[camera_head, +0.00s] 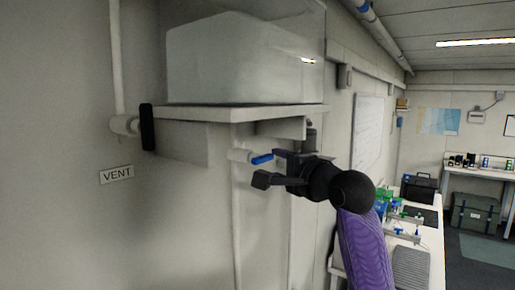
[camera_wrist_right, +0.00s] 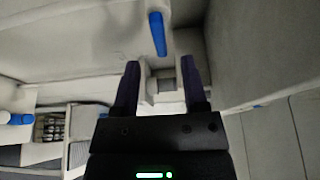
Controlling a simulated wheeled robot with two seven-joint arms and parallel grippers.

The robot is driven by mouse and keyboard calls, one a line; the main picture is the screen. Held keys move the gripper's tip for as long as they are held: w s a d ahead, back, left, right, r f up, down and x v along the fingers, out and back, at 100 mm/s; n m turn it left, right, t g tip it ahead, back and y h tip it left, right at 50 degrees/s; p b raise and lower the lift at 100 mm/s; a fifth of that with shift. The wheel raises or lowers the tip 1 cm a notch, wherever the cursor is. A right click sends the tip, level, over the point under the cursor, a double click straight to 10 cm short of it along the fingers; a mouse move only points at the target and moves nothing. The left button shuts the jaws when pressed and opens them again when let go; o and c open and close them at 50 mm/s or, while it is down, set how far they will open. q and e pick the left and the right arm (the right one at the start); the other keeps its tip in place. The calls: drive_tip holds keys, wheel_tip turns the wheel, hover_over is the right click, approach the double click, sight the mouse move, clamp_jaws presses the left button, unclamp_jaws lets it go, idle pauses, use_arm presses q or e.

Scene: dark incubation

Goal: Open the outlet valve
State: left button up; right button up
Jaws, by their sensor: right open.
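A white valve fitting (camera_head: 239,155) with a blue lever handle (camera_head: 262,159) sits under the shelf that carries the tank. I see no label by it. The blue lever also shows in the right wrist view (camera_wrist_right: 157,33), just beyond my fingertips and roughly in line with the gap between them. My right gripper (camera_head: 268,168) is open and empty, beside the blue lever. Whether a finger touches the lever, I cannot tell. A second valve with an upright black handle (camera_head: 147,127) is on the left wall, above a VENT sign (camera_head: 117,174). My left gripper is not in view.
A translucent tank (camera_head: 235,60) stands on the wall shelf (camera_head: 235,113), close above my right gripper. Vertical pipes run along the wall. A bench (camera_head: 437,216) with small gear and a black case (camera_head: 419,188) stands at the right. Open floor shows at far right.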

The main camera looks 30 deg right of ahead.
sight(265, 160)
drive_tip(key=w+p, duration=0.1)
drive_tip(key=w, duration=0.3)
drive_tip(key=shift+w+r+p, duration=0.15)
drive_tip(key=shift+w+p, duration=0.25)
drive_tip(key=shift+w, duration=0.25)
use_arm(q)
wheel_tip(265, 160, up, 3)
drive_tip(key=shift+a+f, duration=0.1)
use_arm(e)
drive_tip(key=shift+f, duration=0.2)
clamp_jaws()
